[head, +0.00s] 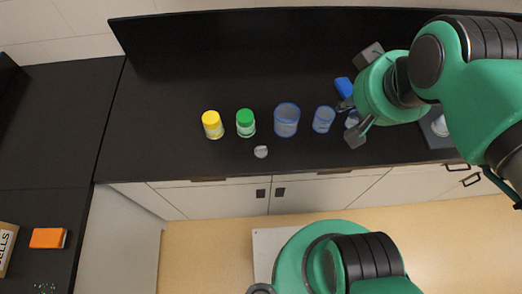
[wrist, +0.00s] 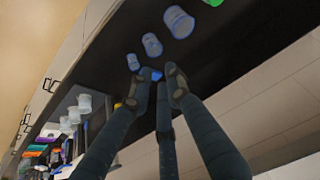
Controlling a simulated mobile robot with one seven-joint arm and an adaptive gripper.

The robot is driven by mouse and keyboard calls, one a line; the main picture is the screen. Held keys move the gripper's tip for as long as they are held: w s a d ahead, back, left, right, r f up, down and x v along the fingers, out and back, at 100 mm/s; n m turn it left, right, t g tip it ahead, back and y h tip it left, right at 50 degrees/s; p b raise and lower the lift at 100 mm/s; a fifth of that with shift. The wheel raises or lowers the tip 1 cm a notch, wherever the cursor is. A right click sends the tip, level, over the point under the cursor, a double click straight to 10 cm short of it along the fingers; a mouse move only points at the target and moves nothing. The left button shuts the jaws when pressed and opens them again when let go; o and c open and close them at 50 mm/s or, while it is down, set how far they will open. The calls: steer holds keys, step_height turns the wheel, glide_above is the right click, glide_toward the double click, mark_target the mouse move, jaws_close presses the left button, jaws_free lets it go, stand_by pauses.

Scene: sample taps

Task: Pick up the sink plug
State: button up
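A small round pale grey piece (head: 261,152), which looks like the sink plug, lies on the black counter (head: 200,165) near its front edge, below the green-capped jar. I do not make it out in the wrist view. My gripper (head: 352,98) is above the counter to the right of it, well apart from it. Its three fingers are spread open in the head view. The wrist view also shows my gripper (wrist: 154,80) with fingertips apart and nothing clearly held between them.
Left of my gripper stand a yellow-capped jar (head: 212,125), green-capped jar (head: 245,123) and blue clear cups (head: 286,120) (head: 324,119). A smaller cup (head: 352,118) is partly behind a finger. A blue block (head: 343,87) lies by the fingers. The counter's left part is clear.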

steer(key=w+a+f+n+g+p, duration=0.35)
steer(key=w+a+f+n, duration=0.55)
steer(key=n, duration=0.8)
steer(key=w+a+f+n+g+p, duration=0.1)
steer(key=a+f+n+p, duration=0.1)
steer(key=f+n, duration=0.5)
steer(key=w+a+f+n+g+p, duration=0.1)
steer(key=a+f+n, duration=0.4)
steer(key=n, duration=0.6)
steer(key=shift+w+a+f+p, duration=0.2)
steer(key=shift+w+f+p, duration=0.25)
steer(key=shift+f, duration=0.5)
steer(key=shift+f+b, duration=0.35)
steer(key=shift+f, duration=3.95)
